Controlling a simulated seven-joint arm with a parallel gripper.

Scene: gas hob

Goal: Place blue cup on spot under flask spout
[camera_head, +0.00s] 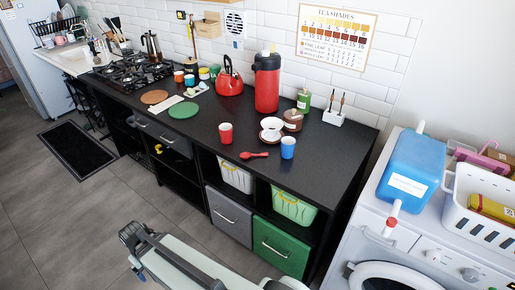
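The blue cup (288,148) stands upright near the front edge of the black counter, right of a red spoon. The red flask (267,84) with a black top stands farther back, near the wall. Its spout is too small to make out clearly, and no marked spot shows below it. My arm crosses the bottom of the view, in front of the counter. Its dark end, which looks like my gripper (134,244), is low over the floor, far left of the blue cup. I cannot tell how its fingers stand.
A white cup on a saucer (271,135) and a brown pot (292,120) stand between flask and blue cup. A red cup (225,133) and red spoon (254,155) are left of it. A red kettle (229,83) is left of the flask. The counter's right front is clear.

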